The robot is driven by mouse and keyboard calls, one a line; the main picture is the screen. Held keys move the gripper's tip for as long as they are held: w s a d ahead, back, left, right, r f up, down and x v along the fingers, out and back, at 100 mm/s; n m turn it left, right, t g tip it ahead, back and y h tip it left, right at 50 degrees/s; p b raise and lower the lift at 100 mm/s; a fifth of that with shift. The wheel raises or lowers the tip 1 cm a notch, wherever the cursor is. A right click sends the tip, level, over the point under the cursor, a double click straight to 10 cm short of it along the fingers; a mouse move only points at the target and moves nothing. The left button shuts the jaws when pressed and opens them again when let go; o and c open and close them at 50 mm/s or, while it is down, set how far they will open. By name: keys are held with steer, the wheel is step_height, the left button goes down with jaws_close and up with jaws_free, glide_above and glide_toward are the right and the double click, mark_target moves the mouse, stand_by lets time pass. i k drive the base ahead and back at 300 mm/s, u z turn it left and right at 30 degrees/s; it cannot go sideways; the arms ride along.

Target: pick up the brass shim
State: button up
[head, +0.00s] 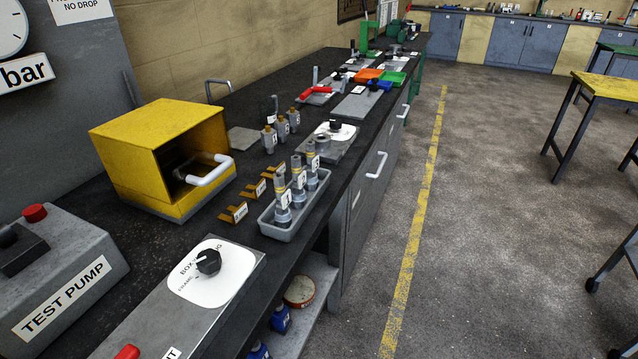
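Three small brass-coloured pieces with labels lie in a row on the dark bench: the nearest (234,212), the middle one (254,189) and the farthest (272,171). They sit between the yellow box and a grey tray. Their labels are too small to read, and I cannot tell whether one of them is the brass shim. My gripper is not in view.
A yellow box (150,143) with a light handle (209,171) stands left of the pieces. A grey tray (282,233) holds three upright numbered fittings to their right. A dial panel (213,274) and test pump (58,283) are nearer.

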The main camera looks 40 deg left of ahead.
mark_target(238, 213)
steer(key=z, duration=0.25)
steer(key=i, duration=2.7)
steer(key=u, duration=3.55)
steer(key=i, duration=0.35)
steer(key=u, duration=0.35)
